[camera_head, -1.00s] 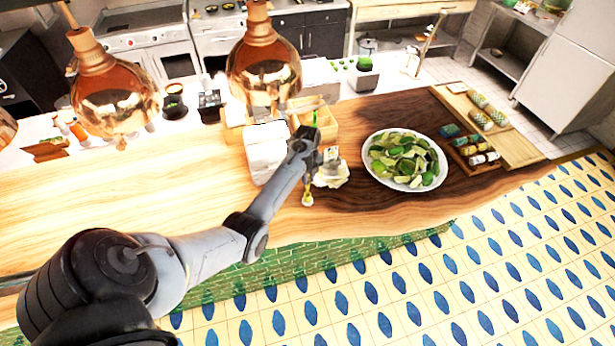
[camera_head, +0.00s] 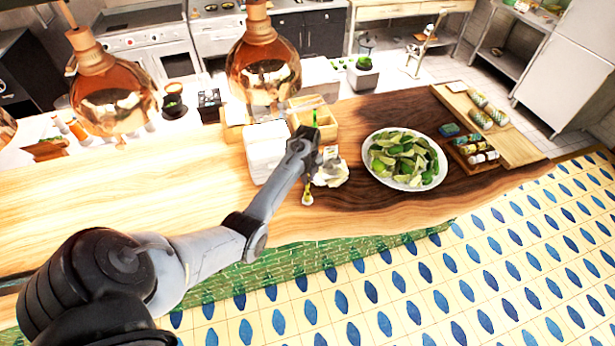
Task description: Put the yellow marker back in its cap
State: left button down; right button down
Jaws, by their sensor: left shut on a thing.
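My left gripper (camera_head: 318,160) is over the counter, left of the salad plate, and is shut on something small. A thin pale piece with a yellow end, which looks like the yellow marker (camera_head: 307,198), shows just below the fingers near the counter's front edge. Its contact with the fingers is too small to make out. I cannot pick out the marker's cap. A crumpled pale cloth or paper (camera_head: 331,175) lies beside and partly behind the gripper. My right gripper is not in view.
A white plate of green leaves (camera_head: 437,160) stands to the right, with a wooden board (camera_head: 515,148) beyond. A white box (camera_head: 263,152) and a wooden box (camera_head: 325,130) with a green upright item (camera_head: 315,118) stand close behind. Copper lamps (camera_head: 263,75) hang above. The left counter is clear.

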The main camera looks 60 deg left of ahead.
aim_at(307, 191)
pick_arm(q)
jog(key=shift+f, duration=0.35)
jog(key=shift+f, duration=0.3)
dwell(0.5)
jog(key=shift+f+b, duration=0.3)
jog(key=shift+f, duration=0.25)
jog(key=shift+f+b, duration=0.3)
jog(key=shift+f, duration=0.2)
dwell(0.5)
jog(key=shift+f, duration=0.4)
jog(key=shift+f, duration=0.1)
dwell(0.7)
